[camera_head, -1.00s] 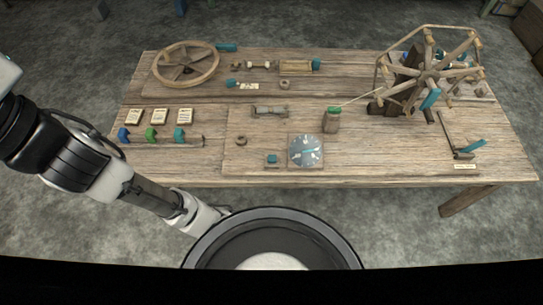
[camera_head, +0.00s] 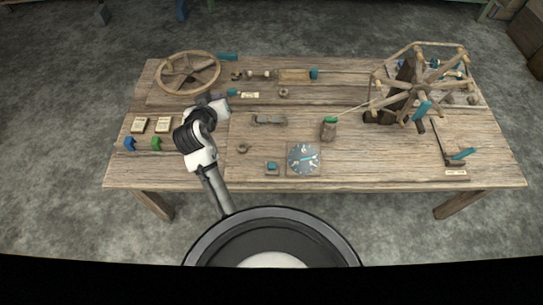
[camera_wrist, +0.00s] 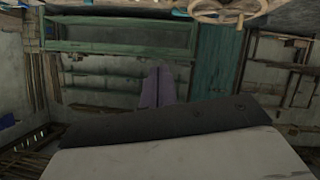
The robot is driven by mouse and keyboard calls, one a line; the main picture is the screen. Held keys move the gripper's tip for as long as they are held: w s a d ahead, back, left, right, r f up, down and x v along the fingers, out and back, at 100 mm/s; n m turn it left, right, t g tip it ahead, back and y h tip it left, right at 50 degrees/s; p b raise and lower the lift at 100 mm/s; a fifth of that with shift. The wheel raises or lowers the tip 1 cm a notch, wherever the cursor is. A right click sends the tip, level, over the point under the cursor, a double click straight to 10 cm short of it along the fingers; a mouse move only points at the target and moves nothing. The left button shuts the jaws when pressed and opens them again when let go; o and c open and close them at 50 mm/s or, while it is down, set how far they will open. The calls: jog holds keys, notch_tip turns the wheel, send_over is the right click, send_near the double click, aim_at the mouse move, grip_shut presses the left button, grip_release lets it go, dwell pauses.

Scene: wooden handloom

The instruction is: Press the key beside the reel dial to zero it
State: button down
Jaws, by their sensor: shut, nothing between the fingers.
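The reel dial (camera_head: 303,159) is a round grey-blue face with light marks and a teal pointer, on a square wooden base near the table's front edge. The key (camera_head: 272,166) is a small teal block on its own small base, just left of the dial. My gripper shows in the wrist view as two purple-grey fingers (camera_wrist: 158,85) close together and empty. In the head view my arm's end is over the table's left part, up and left of the key and clear of it. The wrist view shows neither dial nor key.
A green-topped wooden pot (camera_head: 329,130) stands behind the dial, with a thread running to the wooden reel (camera_head: 420,88) at right. A small ring (camera_head: 243,148) lies left of the key. A spoked wheel (camera_head: 188,72) is at the back left. Table around the key is bare.

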jog(key=s+d+f+m+g+h, duration=0.1)
jog(key=s+d+f+g+h, duration=0.2)
jog(key=d+f, duration=0.3)
jog(key=s+d+f+m+g+h+p, duration=0.1)
jog(key=s+d+f+g, duration=0.3)
jog(key=d, duration=0.5)
notch_tip(320, 180, down, 3)
jog(key=shift+s+r+m+h, duration=0.1)
jog(key=shift+s+m+h, duration=0.3)
jog(key=shift+m+h, duration=0.4)
notch_tip(320, 180, down, 6)
jog(key=b, duration=0.6)
jog(key=shift+f, duration=0.2)
jog(key=shift+f+b, duration=0.75)
jog(key=shift+f, duration=0.45)
jog(key=shift+f, duration=0.4)
